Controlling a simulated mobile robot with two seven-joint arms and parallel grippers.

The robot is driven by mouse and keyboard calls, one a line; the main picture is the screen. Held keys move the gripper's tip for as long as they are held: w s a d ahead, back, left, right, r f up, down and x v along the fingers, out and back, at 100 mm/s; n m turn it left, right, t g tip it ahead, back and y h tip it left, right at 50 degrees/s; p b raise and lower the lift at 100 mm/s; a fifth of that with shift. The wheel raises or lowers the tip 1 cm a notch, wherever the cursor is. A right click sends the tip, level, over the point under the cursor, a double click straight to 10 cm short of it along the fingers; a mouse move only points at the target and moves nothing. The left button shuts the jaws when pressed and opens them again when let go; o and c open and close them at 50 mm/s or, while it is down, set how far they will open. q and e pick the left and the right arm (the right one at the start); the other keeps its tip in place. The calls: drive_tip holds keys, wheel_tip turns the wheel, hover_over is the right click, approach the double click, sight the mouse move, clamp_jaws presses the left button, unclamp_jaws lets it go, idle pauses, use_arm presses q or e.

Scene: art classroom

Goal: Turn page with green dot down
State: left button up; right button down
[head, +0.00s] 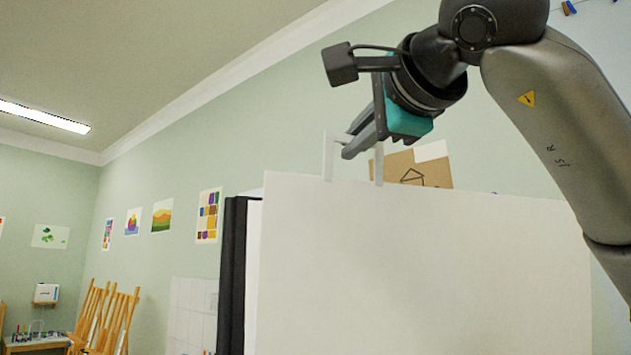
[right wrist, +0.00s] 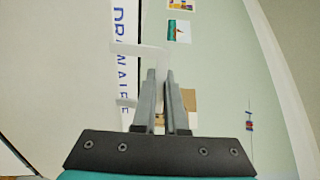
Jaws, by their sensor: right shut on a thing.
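A large white page (head: 430,270) stands upright across the middle and right of the head view. A white handle-like frame (head: 328,160) rises from its top edge; part of it also shows in the right wrist view (right wrist: 135,50). My right gripper (head: 347,148) is above the page's top left part, shut on this white frame. In the right wrist view its two fingers (right wrist: 160,80) are close together, with a thin white part between them. No green dot shows in either view. My left gripper is out of view.
A dark upright panel (head: 233,275) stands at the page's left edge. Wooden easels (head: 118,315) and a table with art supplies (head: 38,340) are far left. Pictures (head: 208,215) hang on the pale green wall behind. A white strip with blue letters (right wrist: 122,60) shows in the wrist view.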

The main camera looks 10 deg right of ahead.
drive_tip(key=shift+s+d+f+b, duration=0.1)
drive_tip(key=shift+s+f+b, duration=0.15)
drive_tip(key=shift+s, duration=0.65)
drive_tip(key=shift+s+d+f+b, duration=0.1)
drive_tip(key=shift+s+f+b, duration=0.1)
drive_tip(key=shift+s, duration=0.65)
drive_tip(key=s+f+b, duration=0.3)
drive_tip(key=s, duration=0.6)
drive_tip(key=shift+d, duration=0.35)
drive_tip(key=s+f+b, duration=0.3)
drive_tip(key=s+f, duration=0.1)
drive_tip(key=s, duration=0.3)
drive_tip(key=shift+s+d+f+b, duration=0.35)
